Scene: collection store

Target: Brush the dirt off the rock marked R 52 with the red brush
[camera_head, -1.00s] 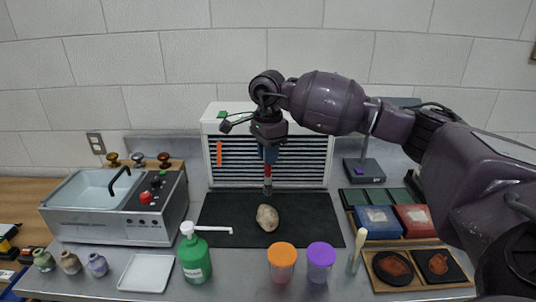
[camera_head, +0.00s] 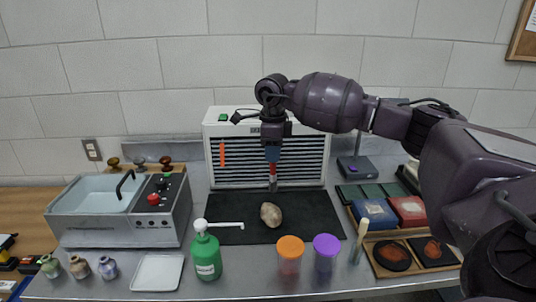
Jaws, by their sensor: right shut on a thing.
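The rock (camera_head: 271,215) is beige-brown and lies on the black mat (camera_head: 225,205) in the middle of the bench; I cannot read a mark on it. My right gripper (camera_head: 272,150) is shut on the red brush (camera_head: 273,172), which points downward with its dark bristle end low. My left gripper is not in view.
A white louvred unit (camera_head: 221,134) stands behind the mat. A sink unit (camera_head: 130,231) is left; wooden trays (camera_head: 385,271) are right.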

